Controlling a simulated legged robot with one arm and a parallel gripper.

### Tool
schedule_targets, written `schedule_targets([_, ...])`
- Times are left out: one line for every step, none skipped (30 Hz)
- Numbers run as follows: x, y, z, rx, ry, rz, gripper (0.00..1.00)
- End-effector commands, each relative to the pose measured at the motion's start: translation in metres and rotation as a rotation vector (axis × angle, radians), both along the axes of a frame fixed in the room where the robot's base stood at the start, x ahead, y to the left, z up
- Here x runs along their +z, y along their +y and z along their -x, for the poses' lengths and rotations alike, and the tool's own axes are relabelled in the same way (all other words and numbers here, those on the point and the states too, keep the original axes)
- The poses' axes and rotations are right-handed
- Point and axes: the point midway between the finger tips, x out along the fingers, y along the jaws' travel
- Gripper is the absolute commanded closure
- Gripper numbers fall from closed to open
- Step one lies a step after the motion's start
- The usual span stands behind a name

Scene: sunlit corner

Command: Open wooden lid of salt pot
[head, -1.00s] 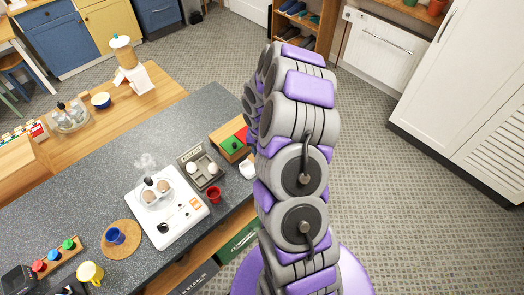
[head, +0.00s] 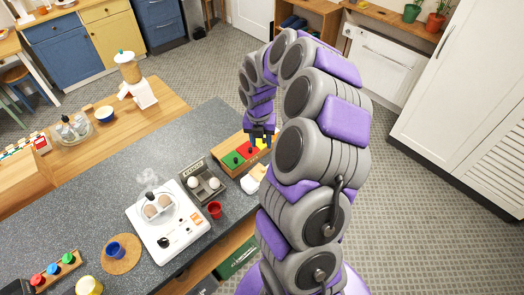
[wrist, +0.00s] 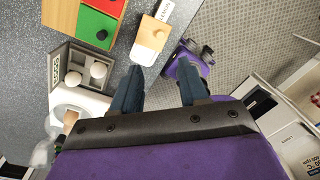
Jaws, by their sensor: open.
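The salt pot (wrist: 145,55) is a small white pot with a wooden lid (wrist: 153,33), which looks closed. In the wrist view it is at top centre, just beyond the fingertips. In the head view the pot (head: 250,185) stands near the counter's edge, partly hidden by my arm. My gripper (wrist: 160,70) is open, with dark blue fingers apart and nothing between them. In the head view my gripper (head: 262,137) hangs over the far end of the coloured box, behind the pot.
An egg holder (head: 203,183), a red cup (head: 215,210) and a white cooker (head: 168,225) with a steaming pot of eggs stand nearby. The grey counter (head: 120,175) ends just right of the salt pot.

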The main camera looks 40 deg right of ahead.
Motion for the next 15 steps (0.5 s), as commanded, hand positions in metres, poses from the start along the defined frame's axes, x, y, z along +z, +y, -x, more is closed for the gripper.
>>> schedule_targets([0.008, 0.000, -0.001, 0.000, -0.003, 0.000, 0.56])
schedule_targets([0.012, 0.001, -0.001, 0.000, -0.001, 0.001, 0.56])
schedule_targets([0.016, 0.001, -0.001, 0.000, 0.001, 0.000, 0.56])
schedule_targets([0.018, 0.001, -0.001, 0.000, 0.002, -0.001, 0.56])
schedule_targets([0.020, 0.001, -0.001, 0.000, 0.003, -0.001, 0.56])
schedule_targets([0.022, 0.001, -0.001, 0.000, 0.003, -0.001, 0.56])
schedule_targets([0.024, 0.001, -0.001, 0.000, 0.003, -0.001, 0.56])
schedule_targets([0.025, 0.001, -0.001, 0.000, 0.003, -0.001, 0.56])
schedule_targets([0.026, 0.001, -0.001, 0.000, 0.003, -0.001, 0.56])
schedule_targets([0.026, 0.001, -0.001, 0.000, 0.003, -0.001, 0.56])
schedule_targets([0.026, 0.001, -0.001, 0.000, 0.003, -0.001, 0.56])
schedule_targets([0.026, 0.001, -0.001, 0.000, 0.003, -0.001, 0.56])
schedule_targets([0.026, 0.001, -0.001, 0.000, 0.004, -0.001, 0.56])
schedule_targets([0.026, 0.001, -0.001, 0.000, 0.004, -0.001, 0.56])
schedule_targets([0.026, 0.001, -0.001, 0.000, 0.004, -0.001, 0.56])
